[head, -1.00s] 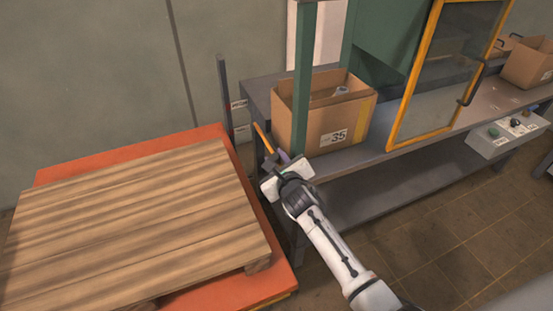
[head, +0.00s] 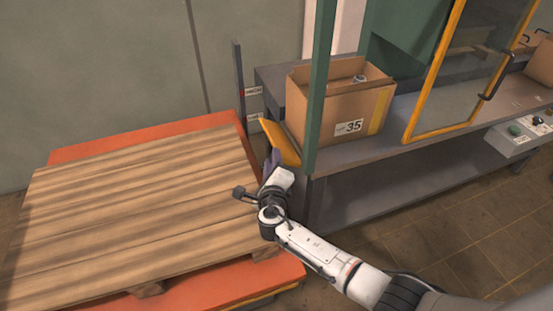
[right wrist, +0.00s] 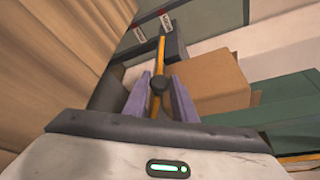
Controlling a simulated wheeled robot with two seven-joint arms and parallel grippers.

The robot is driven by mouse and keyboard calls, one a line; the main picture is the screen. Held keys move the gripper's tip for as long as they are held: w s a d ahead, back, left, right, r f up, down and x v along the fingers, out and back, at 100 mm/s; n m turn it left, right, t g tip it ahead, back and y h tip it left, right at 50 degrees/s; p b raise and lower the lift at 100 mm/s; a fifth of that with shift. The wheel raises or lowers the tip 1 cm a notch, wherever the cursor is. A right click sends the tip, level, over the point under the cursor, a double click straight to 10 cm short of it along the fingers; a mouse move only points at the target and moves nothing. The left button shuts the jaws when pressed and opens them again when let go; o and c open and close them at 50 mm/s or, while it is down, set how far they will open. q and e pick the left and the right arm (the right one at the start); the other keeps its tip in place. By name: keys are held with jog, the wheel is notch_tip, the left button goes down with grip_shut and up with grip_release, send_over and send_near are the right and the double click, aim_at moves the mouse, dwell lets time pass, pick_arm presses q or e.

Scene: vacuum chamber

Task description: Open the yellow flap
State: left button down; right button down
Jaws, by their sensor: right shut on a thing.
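The yellow flap (head: 281,143) is at the left end of the grey bench, next to the green post. Its broad face shows in the head view, tilted. In the right wrist view the flap (right wrist: 161,50) is seen edge-on as a thin yellow strip, with a dark round knob (right wrist: 158,84) between the purple fingers. My right gripper (head: 273,160) is shut on the flap at this knob. The fingertips are partly hidden in the head view; the right wrist view shows both fingers (right wrist: 160,98). My left gripper is not in view.
A wooden pallet (head: 130,200) on an orange platform (head: 215,293) lies left of my right gripper. A cardboard box marked 35 (head: 345,108) stands on the bench (head: 415,122) behind the green post (head: 320,85). A yellow-framed door (head: 455,65) stands further right.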

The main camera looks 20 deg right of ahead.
jog(key=shift+f, duration=0.35)
jog(key=c, duration=1.8)
grip_release()
jog(key=shift+a, duration=0.1)
jog(key=p+v, duration=0.2)
jog(key=v, duration=0.8)
jog(key=shift+s, duration=0.15)
